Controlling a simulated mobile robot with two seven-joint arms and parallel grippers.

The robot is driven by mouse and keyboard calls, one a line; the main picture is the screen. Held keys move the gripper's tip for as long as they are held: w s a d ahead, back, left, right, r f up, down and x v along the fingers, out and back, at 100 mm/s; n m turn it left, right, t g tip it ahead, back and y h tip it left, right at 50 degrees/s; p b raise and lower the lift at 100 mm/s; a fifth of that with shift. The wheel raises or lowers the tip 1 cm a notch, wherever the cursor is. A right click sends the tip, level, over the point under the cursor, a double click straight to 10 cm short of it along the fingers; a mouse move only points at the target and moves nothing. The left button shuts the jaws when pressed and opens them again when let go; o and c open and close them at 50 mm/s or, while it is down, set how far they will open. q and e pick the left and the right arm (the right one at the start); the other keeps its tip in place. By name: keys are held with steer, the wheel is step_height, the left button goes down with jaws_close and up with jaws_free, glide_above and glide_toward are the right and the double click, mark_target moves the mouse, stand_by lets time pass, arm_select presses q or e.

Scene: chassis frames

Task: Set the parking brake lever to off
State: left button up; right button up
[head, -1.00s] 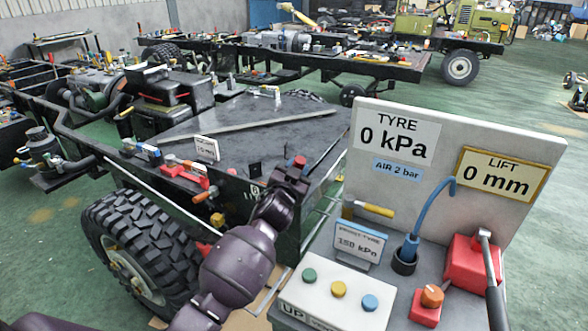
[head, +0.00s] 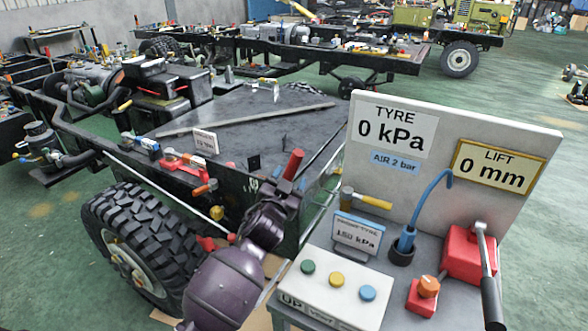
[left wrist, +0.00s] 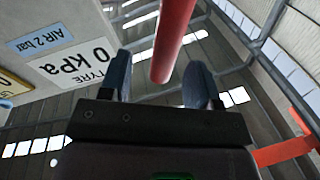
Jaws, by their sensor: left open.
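A red cylindrical handle (head: 293,164), which I take to be the parking brake lever, stands tilted at the near corner of the dark chassis. My left gripper (head: 280,192) is at its lower part in the head view and hides its base. In the left wrist view the red handle (left wrist: 172,45) runs between the two spread fingers of my left gripper (left wrist: 160,78), with a visible gap on the left finger's side. Whether a finger touches it I cannot tell. White markings on the chassis are mostly hidden behind the gripper. My right gripper is not in view.
A grey bench panel (head: 460,120) stands to the right, with a button box (head: 335,295), a blue hose tool (head: 407,240) and a red jack (head: 468,252). A large tyre (head: 150,235) is at left. Small tools lie along the chassis edge.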

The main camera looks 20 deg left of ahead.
arm_select(q)
steer(key=s, duration=0.4)
steer(key=shift+d+f, duration=0.15)
steer(key=shift+d, duration=0.1)
steer(key=s+a+f+n+g+y, duration=0.15)
steer(key=s+f+g, duration=0.3)
steer(key=s, duration=0.45)
steer(key=s+a+f+n+g, duration=0.2)
steer(key=s+a+f+g, duration=0.15)
steer(key=s+f, duration=0.4)
steer(key=s+d+f+g+h, duration=0.15)
steer(key=s+g, duration=0.25)
steer(key=s, duration=0.6)
steer(key=s+d+r+g+h, duration=0.15)
steer(key=s+g, duration=0.25)
steer(key=s, duration=0.6)
steer(key=w+f+m+t, duration=0.1)
steer(key=w+f+t, duration=0.6)
steer(key=f, duration=0.4)
steer(key=shift+w+d+f+t, duration=0.15)
steer(key=shift+d+f+t, duration=0.2)
steer(key=shift+t, duration=0.35)
steer(key=shift+m, duration=0.25)
